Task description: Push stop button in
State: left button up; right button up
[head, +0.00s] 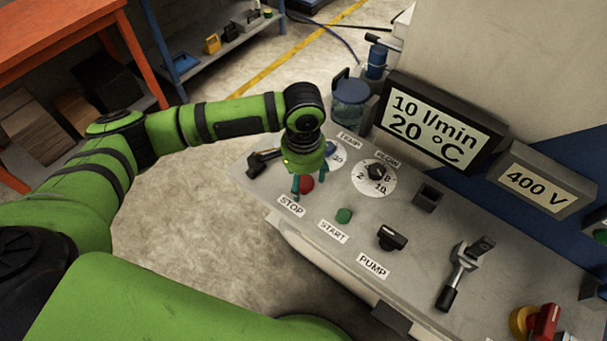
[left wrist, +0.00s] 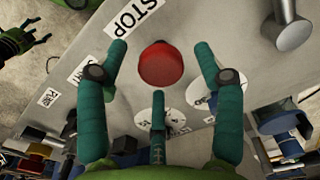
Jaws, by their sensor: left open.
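The red stop button (head: 306,184) stands on the grey control panel (head: 325,262), above the STOP label (head: 291,205). My left gripper (head: 305,186) is above the panel at the button, pointing down, and partly covers it in the head view. In the left wrist view the red button (left wrist: 161,64) lies between the spread teal fingers of my left gripper (left wrist: 160,75). The fingers are open and hold nothing. I cannot tell whether any finger touches the button. In the left wrist view another gripper (left wrist: 20,38), with dark fingers, shows at the upper left; its opening is unclear.
A lever handle (head: 263,160) stands just left of the gripper. Displays (head: 440,128) rise behind.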

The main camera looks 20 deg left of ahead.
pick_arm(q)
jog(key=shift+c, duration=0.8)
grip_shut()
